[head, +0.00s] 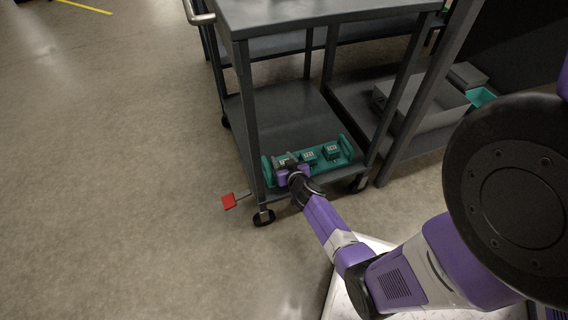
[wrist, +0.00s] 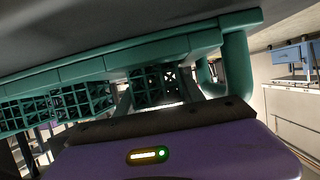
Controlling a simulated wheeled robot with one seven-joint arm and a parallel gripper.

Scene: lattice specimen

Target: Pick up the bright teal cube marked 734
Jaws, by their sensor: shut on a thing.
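A teal tray (head: 349,143) with end handles sits on the cart's lower shelf and holds a row of teal lattice cubes with pale labels. My gripper (head: 288,165) is at the tray's left end, shut on the leftmost cube (head: 284,159). In the wrist view my gripper (wrist: 165,90) has a finger on each side of this lattice cube (wrist: 155,84), which is still level with the tray. The middle cube (head: 309,157) and the right cube (head: 332,152) stand beside it. The labels are too small to read, so I cannot tell which is 734.
The grey cart (head: 252,120) has an upper shelf (head: 300,12) above the tray and corner posts close to my arm. A grey bin (head: 425,105) and a teal bin (head: 481,97) are on the right. The floor at left is clear.

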